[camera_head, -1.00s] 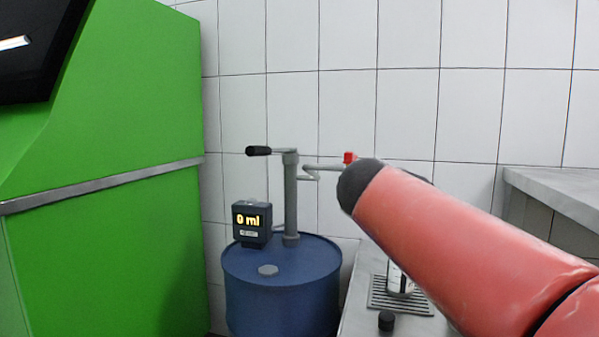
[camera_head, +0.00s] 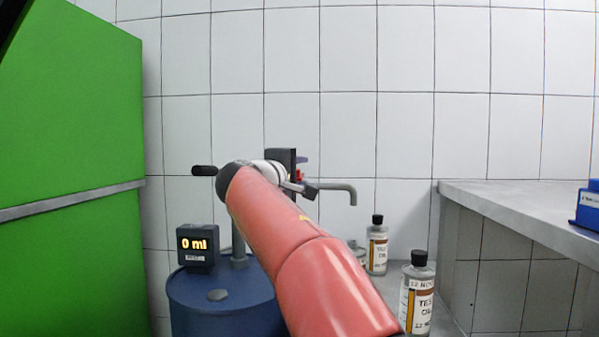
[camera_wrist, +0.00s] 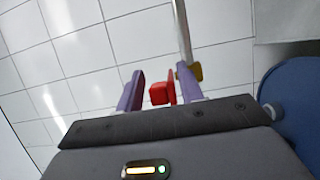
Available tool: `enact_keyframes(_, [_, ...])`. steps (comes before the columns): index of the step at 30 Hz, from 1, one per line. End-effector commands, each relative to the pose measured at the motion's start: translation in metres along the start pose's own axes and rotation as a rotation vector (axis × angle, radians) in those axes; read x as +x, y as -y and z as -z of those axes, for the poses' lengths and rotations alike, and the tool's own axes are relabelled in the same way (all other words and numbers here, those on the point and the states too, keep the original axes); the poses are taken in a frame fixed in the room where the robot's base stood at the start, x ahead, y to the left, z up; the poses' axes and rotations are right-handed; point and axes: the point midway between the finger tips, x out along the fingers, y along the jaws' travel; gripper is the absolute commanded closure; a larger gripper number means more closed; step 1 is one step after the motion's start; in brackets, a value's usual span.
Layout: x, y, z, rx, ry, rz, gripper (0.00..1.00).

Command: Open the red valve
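The red valve (camera_wrist: 158,94) shows in the wrist view between the two purple fingers of my gripper (camera_wrist: 160,82). The fingers stand apart, with gaps beside the valve, and I see no clear contact. In the head view only a small red part of the valve (camera_head: 299,175) shows by my gripper (camera_head: 304,174); my arm and gripper hide most of it. The valve is on the pump's grey outlet pipe (camera_head: 345,188), which bends down at its right end. The pipe also crosses the top of the wrist view (camera_wrist: 182,25).
The pump crank's black handle (camera_head: 204,171) is left of my arm. Bottles (camera_head: 377,246) (camera_head: 418,290) stand right of my arm, near a grey counter (camera_head: 510,205). A green cabinet (camera_head: 70,110) is at left.

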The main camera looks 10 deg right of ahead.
Motion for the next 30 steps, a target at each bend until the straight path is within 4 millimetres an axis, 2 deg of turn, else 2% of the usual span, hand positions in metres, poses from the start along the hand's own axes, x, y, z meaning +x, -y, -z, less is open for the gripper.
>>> enact_keyframes(9, [0.0035, 0.0004, -0.0002, -0.001, 0.0, 0.0, 0.64])
enact_keyframes(15, [0.0033, -0.0001, -0.0003, 0.0, 0.0, -0.001, 0.9])
enact_keyframes(18, [0.003, -0.001, -0.0004, 0.001, -0.001, -0.002, 1.0])
enact_keyframes(30, [0.003, -0.0047, -0.0037, 0.003, -0.031, -0.008, 1.0])
